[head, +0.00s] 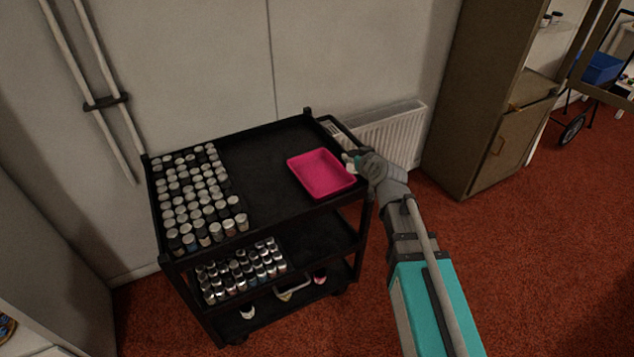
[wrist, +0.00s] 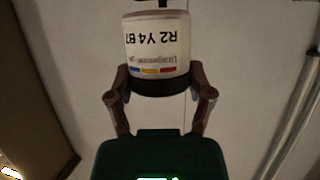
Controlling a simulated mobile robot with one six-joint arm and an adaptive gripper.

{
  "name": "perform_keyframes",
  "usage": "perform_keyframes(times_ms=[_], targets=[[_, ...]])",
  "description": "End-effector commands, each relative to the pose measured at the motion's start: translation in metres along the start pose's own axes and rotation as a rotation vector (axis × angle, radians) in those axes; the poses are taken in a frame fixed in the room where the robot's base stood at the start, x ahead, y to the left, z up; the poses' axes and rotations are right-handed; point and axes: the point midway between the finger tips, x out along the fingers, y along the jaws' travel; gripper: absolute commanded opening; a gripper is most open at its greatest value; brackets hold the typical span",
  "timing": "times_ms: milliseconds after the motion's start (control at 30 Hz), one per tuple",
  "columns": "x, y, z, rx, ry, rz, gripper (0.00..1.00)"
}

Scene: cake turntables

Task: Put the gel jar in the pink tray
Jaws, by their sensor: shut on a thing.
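The gel jar (wrist: 157,45) is pale, with a white label and a black band at its lower end in the wrist view. The label's text reads upside down there. My gripper (wrist: 160,82) is shut on the jar, one finger on each side. In the head view my gripper (head: 356,158) is at the right edge of the pink tray (head: 320,173), and only a small pale part beside it may be the jar. The tray is empty and lies on the right part of the black cart's top shelf. I cannot tell how high the jar is above the shelf.
The black cart (head: 262,160) has many small jars (head: 192,187) packed on the left of its top shelf, and more on the middle shelf. The shelf between jars and tray is clear. A radiator (head: 390,135) and a brown cabinet (head: 490,120) stand behind.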

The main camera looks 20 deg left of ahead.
Motion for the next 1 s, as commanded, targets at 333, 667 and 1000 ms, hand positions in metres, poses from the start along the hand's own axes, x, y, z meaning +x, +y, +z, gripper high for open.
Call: perform_keyframes(times_ms=[333, 667, 1000], targets=[[0.035, -0.045, 0.02, -0.001, 0.001, -0.001, 0.18], [0.058, -0.067, 0.043, -0.001, 0.0, -0.002, 0.18], [0.064, -0.076, 0.048, 0.0, 0.001, -0.001, 0.18]])
